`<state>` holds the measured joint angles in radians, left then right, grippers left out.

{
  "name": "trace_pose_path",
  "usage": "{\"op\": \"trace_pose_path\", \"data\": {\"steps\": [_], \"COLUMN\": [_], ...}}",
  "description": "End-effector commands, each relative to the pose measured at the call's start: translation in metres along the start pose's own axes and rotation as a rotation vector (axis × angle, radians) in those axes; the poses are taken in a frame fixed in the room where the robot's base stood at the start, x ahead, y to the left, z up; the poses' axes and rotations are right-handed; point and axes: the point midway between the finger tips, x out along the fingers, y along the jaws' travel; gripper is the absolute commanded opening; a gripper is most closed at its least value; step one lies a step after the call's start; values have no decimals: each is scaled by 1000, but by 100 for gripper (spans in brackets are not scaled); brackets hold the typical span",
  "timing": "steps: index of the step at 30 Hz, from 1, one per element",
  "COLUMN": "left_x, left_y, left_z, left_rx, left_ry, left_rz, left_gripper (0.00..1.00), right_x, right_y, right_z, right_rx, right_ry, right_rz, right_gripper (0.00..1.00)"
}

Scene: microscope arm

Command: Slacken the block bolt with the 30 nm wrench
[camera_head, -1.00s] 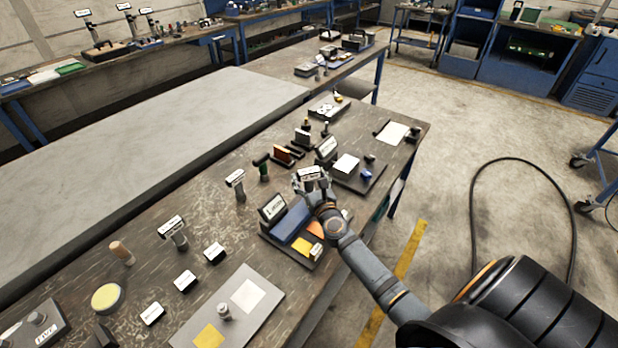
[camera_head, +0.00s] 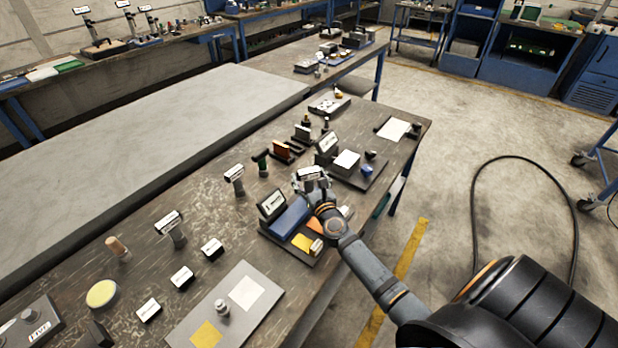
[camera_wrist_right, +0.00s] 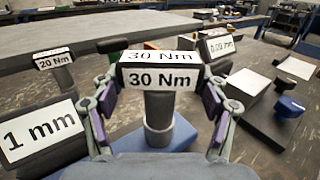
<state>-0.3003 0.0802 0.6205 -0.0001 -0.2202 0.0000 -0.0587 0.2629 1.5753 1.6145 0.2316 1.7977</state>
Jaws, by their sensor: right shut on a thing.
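The 30 Nm wrench shows in the right wrist view (camera_wrist_right: 160,76), with a white-labelled black head on an upright grey shaft; its label also shows in the head view (camera_head: 312,173). My right gripper (camera_head: 313,186) is shut on its head, one finger on each side, as the right wrist view (camera_wrist_right: 160,92) shows. The shaft's lower end is over the blue block (camera_wrist_right: 125,140); whether it touches a bolt there is hidden. In the head view the blue block (camera_head: 289,216) lies on a dark base beside a labelled sign. My left gripper is not in view.
A 20 Nm wrench (camera_wrist_right: 54,60) stands to the left in the wrist view, and a 1 mm sign (camera_wrist_right: 40,132) is close by. A fixture with a white pad (camera_head: 347,160) and blue knob stands behind. A grey plate (camera_head: 262,318) lies at the front.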

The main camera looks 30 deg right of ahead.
Motion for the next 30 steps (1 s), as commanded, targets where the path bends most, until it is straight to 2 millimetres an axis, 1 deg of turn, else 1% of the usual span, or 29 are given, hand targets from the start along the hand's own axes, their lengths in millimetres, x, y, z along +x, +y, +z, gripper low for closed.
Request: {"op": "trace_pose_path", "data": {"steps": [7, 19, 30], "left_x": [1, 17, 32], "left_y": [0, 2, 3], "left_z": [0, 2, 3], "left_rx": [0, 0, 0], "left_ry": [0, 0, 0], "left_rz": [0, 0, 0], "left_gripper": [40, 40, 40], "right_x": [0, 0, 1], "right_y": [0, 0, -1], "right_z": [1, 0, 0], "right_rx": [-1, -2, -2], "right_ry": [-3, -2, -5], "right_rz": [4, 123, 197], "right_gripper": [24, 24, 24]}}
